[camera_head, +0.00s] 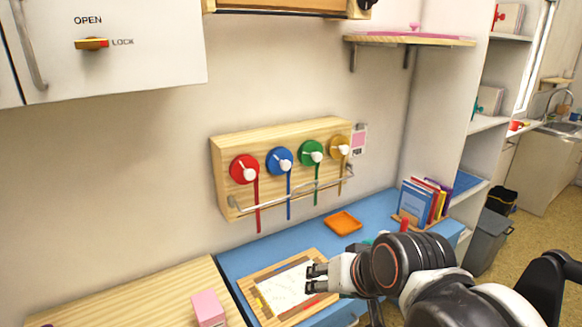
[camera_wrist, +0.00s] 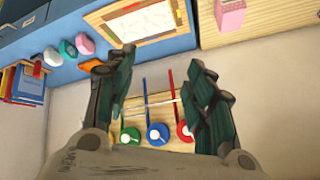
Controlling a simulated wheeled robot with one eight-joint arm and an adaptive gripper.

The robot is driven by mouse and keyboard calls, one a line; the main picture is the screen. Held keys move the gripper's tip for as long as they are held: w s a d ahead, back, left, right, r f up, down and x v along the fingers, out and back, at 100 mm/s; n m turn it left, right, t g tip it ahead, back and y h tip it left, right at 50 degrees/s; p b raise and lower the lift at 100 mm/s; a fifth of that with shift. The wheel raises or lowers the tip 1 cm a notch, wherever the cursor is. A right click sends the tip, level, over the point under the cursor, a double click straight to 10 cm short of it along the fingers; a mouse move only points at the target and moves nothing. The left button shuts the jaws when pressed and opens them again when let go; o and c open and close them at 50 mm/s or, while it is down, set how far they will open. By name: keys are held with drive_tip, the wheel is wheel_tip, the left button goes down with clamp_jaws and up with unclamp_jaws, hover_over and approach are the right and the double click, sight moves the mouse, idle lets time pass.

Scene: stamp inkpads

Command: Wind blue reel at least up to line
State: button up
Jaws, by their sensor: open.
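The blue reel (camera_head: 280,161) is the second from the left on a wooden wall board (camera_head: 222,165). It has a white crank knob, and a blue strap (camera_head: 289,200) hangs from it past a metal rail (camera_head: 300,191). The blue reel also shows in the wrist view (camera_wrist: 154,142), low between my fingers, with its strap rising above it. My gripper (camera_head: 313,278) is open and empty, in front of and below the board, apart from the reel. In the wrist view my gripper (camera_wrist: 160,75) has its two dark green fingers spread. I cannot make out the line.
Red (camera_head: 244,169), green (camera_head: 310,152) and yellow (camera_head: 339,147) reels flank the blue one. On the blue counter are a framed picture (camera_head: 250,290), an orange tray (camera_head: 343,222) and books (camera_head: 416,205). A pink block (camera_head: 208,308) stands at the left. A shelf (camera_head: 410,41) juts out above right.

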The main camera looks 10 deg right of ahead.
drive_tip(key=w+a+r+m+t+y+p, duration=0.1)
drive_tip(key=w+a+r+m+t+y, duration=0.15)
drive_tip(key=w+m, duration=0.6)
drive_tip(key=m+t+y+p, duration=0.2)
drive_tip(key=m+t+p, duration=0.35)
drive_tip(key=m, duration=1.55)
approach(287, 165)
drive_tip(key=shift+t, duration=0.8)
drive_tip(key=b+x, duration=0.1)
drive_tip(key=x, duration=0.1)
drive_tip(key=f+b+x, duration=0.1)
drive_tip(key=x, duration=0.2)
drive_tip(key=b+x, duration=0.1)
drive_tip(key=x, duration=0.2)
drive_tip(key=shift+a+f, duration=0.2)
drive_tip(key=shift+f, duration=0.05)
drive_tip(key=shift+c, duration=0.5)
drive_tip(key=c, duration=1)
